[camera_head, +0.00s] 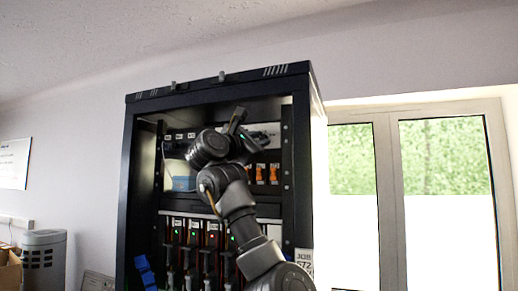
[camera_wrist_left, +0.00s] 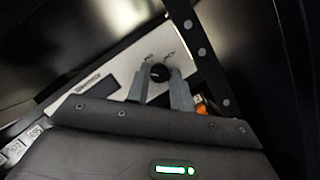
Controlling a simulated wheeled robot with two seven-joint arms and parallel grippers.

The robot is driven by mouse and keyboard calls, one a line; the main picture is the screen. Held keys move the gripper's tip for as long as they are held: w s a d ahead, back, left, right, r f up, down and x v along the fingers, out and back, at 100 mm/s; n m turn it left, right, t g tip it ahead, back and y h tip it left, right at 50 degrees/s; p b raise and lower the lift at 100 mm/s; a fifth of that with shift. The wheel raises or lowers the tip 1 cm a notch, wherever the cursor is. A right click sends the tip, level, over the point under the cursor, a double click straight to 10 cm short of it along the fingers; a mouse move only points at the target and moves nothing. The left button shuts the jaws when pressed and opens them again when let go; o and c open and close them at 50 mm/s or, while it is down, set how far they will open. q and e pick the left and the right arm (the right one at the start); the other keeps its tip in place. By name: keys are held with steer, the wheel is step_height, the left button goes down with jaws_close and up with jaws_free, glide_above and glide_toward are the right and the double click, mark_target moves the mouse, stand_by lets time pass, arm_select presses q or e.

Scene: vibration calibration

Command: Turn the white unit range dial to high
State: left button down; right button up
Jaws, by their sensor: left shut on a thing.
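The white unit shows in the left wrist view as a white panel (camera_wrist_left: 118,76), tilted in the picture, with small dark markings. Its black round dial (camera_wrist_left: 160,72) sits between the two grey fingers of my left gripper (camera_wrist_left: 160,88), which is shut on it. The dial's pointer and setting are too small and dark to read. In the head view, my left gripper (camera_head: 238,118) reaches into the upper part of the black rack, at the white unit (camera_head: 268,130). My gripper and arm hide the dial there. My right gripper is not in view.
The black rack (camera_head: 130,190) has side posts close around my arm. Orange items (camera_head: 273,174) stand on a shelf below the white unit, and a blue box (camera_head: 183,183) is at left. A window is at right.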

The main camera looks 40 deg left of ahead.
arm_select(q)
steer(key=m+b, duration=0.1)
steer(key=m, duration=0.1)
steer(key=m+g+h+b, duration=0.1)
steer(key=m, duration=0.1)
steer(key=shift+a+m+h, duration=0.1)
steer(key=shift+m+h, duration=0.2)
steer(key=shift+r+m+g, duration=0.1)
steer(key=shift+m+g, duration=0.4)
steer(key=shift+m, duration=0.4)
steer(key=m+g, duration=0.1)
steer(key=m, duration=0.1)
steer(key=shift+r+m+h+b, duration=0.15)
steer(key=shift+m+h+b, duration=0.15)
steer(key=shift+m+b, duration=0.1)
steer(key=shift+r+m+g, duration=0.1)
steer(key=shift+m+g, duration=0.4)
steer(key=shift+m, duration=0.7)
steer(key=m+g, duration=0.1)
steer(key=m, duration=0.2)
steer(key=shift+r+y+p, duration=0.1)
steer(key=shift+y+p, duration=0.25)
steer(key=shift+y, duration=0.05)
steer(key=shift+r+m+g+y, duration=0.1)
steer(key=shift+m+g+y, duration=0.4)
steer(key=shift+m, duration=0.5)
steer(key=shift+d+m+g+y+p, duration=0.2)
steer(key=shift+m+g+y+p, duration=0.35)
steer(key=shift+m, duration=0.75)
